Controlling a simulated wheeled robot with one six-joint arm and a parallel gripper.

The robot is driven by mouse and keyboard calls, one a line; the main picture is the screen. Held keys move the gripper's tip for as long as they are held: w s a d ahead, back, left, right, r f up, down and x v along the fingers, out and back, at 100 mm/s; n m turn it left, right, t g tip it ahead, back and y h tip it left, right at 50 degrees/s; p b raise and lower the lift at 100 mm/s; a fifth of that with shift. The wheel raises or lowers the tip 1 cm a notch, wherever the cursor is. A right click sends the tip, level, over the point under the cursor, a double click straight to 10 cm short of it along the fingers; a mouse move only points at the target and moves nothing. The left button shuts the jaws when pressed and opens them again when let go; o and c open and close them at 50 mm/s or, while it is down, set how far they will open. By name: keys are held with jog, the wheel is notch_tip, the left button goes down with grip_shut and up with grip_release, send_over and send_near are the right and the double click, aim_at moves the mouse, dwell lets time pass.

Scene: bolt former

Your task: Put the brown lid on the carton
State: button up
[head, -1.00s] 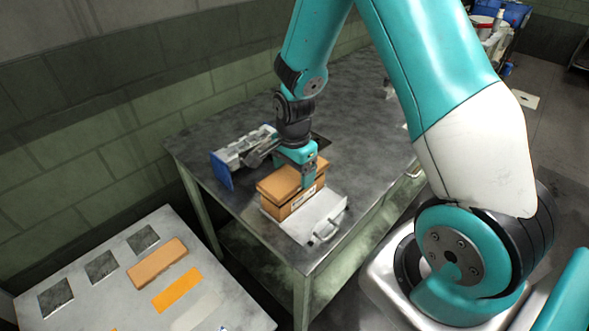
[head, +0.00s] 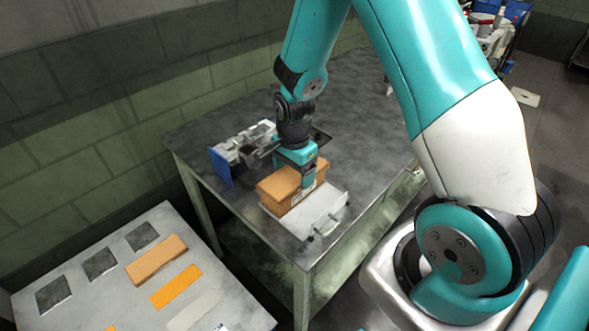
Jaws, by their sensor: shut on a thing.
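The brown lid (head: 280,180) sits over the top of the carton (head: 302,199), on the right-hand table. The lid looks level and lined up with the carton, whose lower side shows as a narrow band with a white label. My gripper (head: 308,179) points down at the lid's right end and is shut on the lid. The teal fingers hide part of the lid's edge there. Whether the lid is fully seated all round cannot be told from this view.
The carton stands on a pale plate with a handle (head: 325,217) near the table's front corner. A grey and blue device (head: 222,167) stands close behind left. A lower table (head: 225,310) at left bears a brown block (head: 156,260) and an orange strip (head: 177,287).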

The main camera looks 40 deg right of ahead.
jog(key=shift+f, duration=0.3)
jog(key=o, duration=0.8)
notch_tip(320, 180, up, 17)
jog(key=shift+r+b, duration=0.2)
jog(key=shift+b, duration=0.45)
